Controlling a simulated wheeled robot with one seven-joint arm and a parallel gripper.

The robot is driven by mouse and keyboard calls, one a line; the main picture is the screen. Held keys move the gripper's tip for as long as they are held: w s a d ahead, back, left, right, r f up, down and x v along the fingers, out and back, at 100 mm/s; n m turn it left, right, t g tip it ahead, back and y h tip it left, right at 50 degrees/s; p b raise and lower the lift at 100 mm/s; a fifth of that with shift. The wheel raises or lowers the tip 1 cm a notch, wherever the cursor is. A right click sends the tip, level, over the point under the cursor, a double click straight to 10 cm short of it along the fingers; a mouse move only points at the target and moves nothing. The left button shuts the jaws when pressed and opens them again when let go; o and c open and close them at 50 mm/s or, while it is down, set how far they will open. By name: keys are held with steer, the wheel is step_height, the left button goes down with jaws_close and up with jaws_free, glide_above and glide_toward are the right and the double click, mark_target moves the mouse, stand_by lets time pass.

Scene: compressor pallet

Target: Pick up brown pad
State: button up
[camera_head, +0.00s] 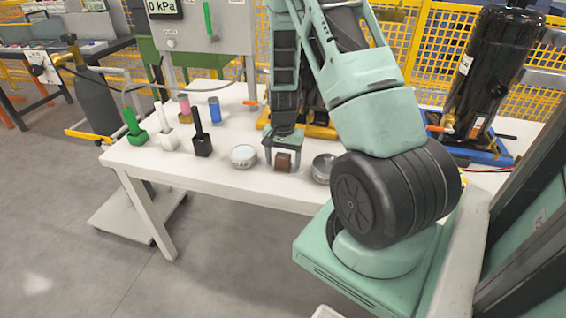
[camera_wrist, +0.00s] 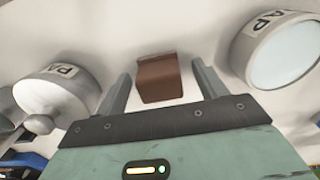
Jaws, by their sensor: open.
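The brown pad (camera_head: 283,161) is a small brown block standing on the white table near its front edge. In the wrist view the brown pad (camera_wrist: 160,78) lies between the two fingers, with a gap on each side. My gripper (camera_head: 282,160) is open and reaches down around the pad in the head view. In the wrist view my gripper (camera_wrist: 161,82) shows both fingers apart, not touching the pad. The wrist view is too close to tell exactly how low the fingertips are.
A round white tin (camera_head: 243,156) stands left of the pad, and a grey round container (camera_head: 323,168) stands close on the right. Black (camera_head: 202,146), white (camera_head: 167,138) and green (camera_head: 135,132) handled tools stand farther left on the table (camera_head: 225,178). A blue cylinder (camera_head: 214,110) stands behind.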

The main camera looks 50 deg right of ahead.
mark_target(283, 155)
steer(key=c, duration=1.1)
steer(key=shift+r, duration=0.15)
step_height(283, 155, up, 10)
steer(key=shift+f+p, duration=0.1)
steer(key=shift+p, duration=0.2)
